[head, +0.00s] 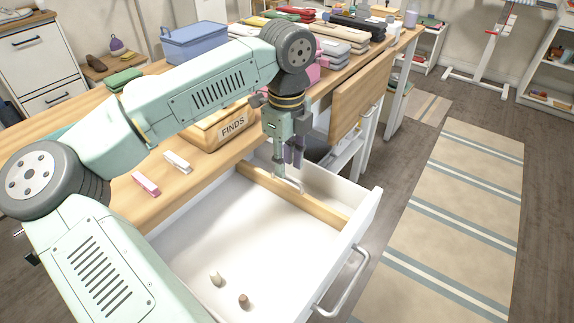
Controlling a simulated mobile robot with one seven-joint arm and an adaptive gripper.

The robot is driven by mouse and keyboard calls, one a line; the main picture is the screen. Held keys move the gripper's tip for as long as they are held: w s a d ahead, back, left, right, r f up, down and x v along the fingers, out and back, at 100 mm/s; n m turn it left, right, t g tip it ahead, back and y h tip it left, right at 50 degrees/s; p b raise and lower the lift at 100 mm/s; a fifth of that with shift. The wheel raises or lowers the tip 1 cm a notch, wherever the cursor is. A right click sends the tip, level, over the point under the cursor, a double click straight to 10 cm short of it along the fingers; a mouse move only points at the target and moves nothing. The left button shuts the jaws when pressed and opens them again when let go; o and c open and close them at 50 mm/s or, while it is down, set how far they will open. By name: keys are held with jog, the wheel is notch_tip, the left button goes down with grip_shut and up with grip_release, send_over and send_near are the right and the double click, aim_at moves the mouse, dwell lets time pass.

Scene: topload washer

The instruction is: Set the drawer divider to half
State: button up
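The white drawer (355,225) stands open in the lower middle of the head view. A light wooden divider (318,212) runs across it toward its far side. A larger bare floor area lies on the near side of the divider. My gripper (287,182) points down at the divider, near the middle of its length. Its fingertips overlap the divider in this view. I cannot tell whether they touch it or whether they are open or shut. A small pale piece shows at the fingertips, too small to identify.
Two small pegs (243,301) stand on the drawer floor. A wooden box marked FINDS (232,127), a pink clip (145,184) and a white clip (177,162) are on the wooden top beside the drawer. Folded cloths and a blue basket (195,43) stand farther back.

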aim_at(287, 188)
jog(key=shift+f, duration=1.45)
jog(key=shift+c, duration=0.2)
grip_shut()
